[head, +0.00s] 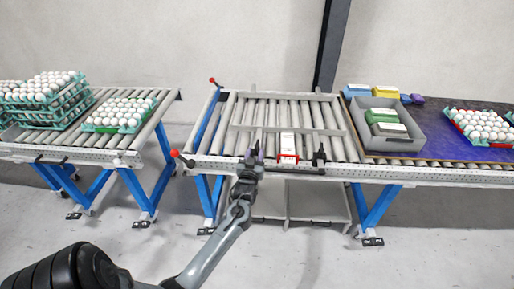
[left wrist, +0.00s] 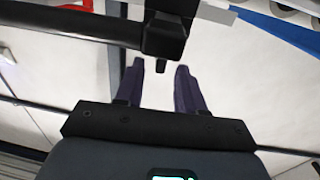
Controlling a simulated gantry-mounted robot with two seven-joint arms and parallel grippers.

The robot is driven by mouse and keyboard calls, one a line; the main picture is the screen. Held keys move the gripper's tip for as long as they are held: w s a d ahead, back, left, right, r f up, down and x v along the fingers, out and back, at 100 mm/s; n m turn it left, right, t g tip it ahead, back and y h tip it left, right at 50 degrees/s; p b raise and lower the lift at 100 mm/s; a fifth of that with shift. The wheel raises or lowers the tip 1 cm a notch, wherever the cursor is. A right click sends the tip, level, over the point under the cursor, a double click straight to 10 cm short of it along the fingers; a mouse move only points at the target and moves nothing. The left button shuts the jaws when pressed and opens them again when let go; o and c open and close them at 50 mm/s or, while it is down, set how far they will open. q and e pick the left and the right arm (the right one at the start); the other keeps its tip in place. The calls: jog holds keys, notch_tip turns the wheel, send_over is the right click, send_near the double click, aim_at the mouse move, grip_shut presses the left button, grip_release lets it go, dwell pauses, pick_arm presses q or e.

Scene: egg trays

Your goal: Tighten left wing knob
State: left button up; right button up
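My left gripper (head: 252,160) is at the front rail of the middle roller conveyor (head: 217,162), at the left black clamp. In the left wrist view its two purple fingers (left wrist: 160,75) are apart with nothing clearly held between them. A black clamp part (left wrist: 163,30) lies just past the fingertips, and its small dark end, perhaps the left wing knob (left wrist: 162,66), shows at the gap between the tips. The gripper mostly hides the left knob in the head view. A matching black clamp (head: 320,157) stands on the rail to the right. My right gripper is not in view.
A small white box with a red base (head: 288,147) stands between the clamps. A grey crate (head: 362,135) and a tray of eggs (head: 483,126) are to the right. Stacked egg trays (head: 42,100) are on the left conveyor. A red-tipped lever (head: 175,153) sticks out left of my gripper.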

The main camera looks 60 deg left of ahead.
aim_at(258, 140)
pick_arm(q)
jog(key=shift+b+x, duration=0.55)
jog(key=shift+x, duration=2.3)
jog(key=shift+c, duration=0.3)
grip_shut()
